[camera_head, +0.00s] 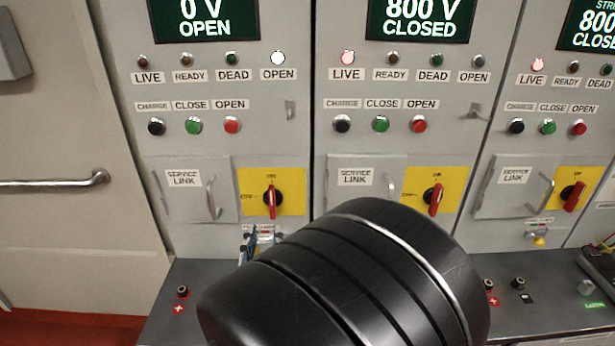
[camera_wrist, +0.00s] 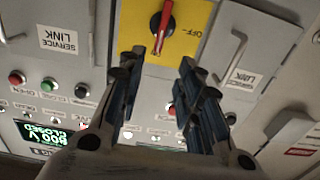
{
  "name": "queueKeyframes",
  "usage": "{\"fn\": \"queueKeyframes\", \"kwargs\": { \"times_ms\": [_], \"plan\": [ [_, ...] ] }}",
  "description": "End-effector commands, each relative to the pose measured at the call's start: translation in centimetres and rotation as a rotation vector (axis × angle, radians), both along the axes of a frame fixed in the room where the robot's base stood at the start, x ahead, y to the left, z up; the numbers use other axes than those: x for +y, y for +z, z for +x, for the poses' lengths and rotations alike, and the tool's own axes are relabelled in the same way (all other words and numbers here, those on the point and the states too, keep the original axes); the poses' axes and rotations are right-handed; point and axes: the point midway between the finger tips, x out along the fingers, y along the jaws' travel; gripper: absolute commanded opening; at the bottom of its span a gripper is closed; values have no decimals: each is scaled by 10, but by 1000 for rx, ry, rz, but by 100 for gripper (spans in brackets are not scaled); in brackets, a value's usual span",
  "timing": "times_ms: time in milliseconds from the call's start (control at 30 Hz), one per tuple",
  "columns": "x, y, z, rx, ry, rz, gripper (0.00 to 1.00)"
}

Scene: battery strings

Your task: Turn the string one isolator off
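The left panel's isolator (camera_head: 272,201) has a red handle on a yellow plate. Its handle stands about upright, in line with the ON mark above it; OFF is marked to the left. The left display (camera_head: 204,18) reads 0 V OPEN. In the wrist view, which is upside down, this isolator (camera_wrist: 163,27) is at the top centre. My gripper (camera_wrist: 158,64) is open and empty, its two fingers apart and short of the plate, with the handle in line with the gap. In the head view my gripper's blue fingers (camera_head: 250,241) show just below the isolator; my arm hides the rest.
The middle panel has its own isolator (camera_head: 434,198) and a display (camera_head: 419,20) reading 800 V CLOSED. A third isolator (camera_head: 573,196) is at right. A service link door handle (camera_head: 212,197) sticks out left of the left isolator. A grey bench (camera_head: 165,325) juts out below.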

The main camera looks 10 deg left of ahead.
Motion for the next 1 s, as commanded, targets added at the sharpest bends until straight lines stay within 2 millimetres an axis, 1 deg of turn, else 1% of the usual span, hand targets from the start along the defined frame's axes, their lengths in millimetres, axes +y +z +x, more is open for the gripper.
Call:
{"fn": "queueKeyframes", "kwargs": {
  "times_ms": [33, 100, 400, 600, 700, 800, 1000],
  "plan": [
    [2, -1, 12, 0, -4, 3, 32],
    [5, -1, 27, 0, -5, 3, 32],
    [20, -1, 91, -1, -2, 2, 32],
    [29, -1, 124, 0, -1, 1, 32],
    [32, -1, 133, 1, 0, 2, 32],
    [33, 0, 139, 0, 0, 2, 32],
    [34, 0, 141, 1, 1, 1, 32]
  ]
}}
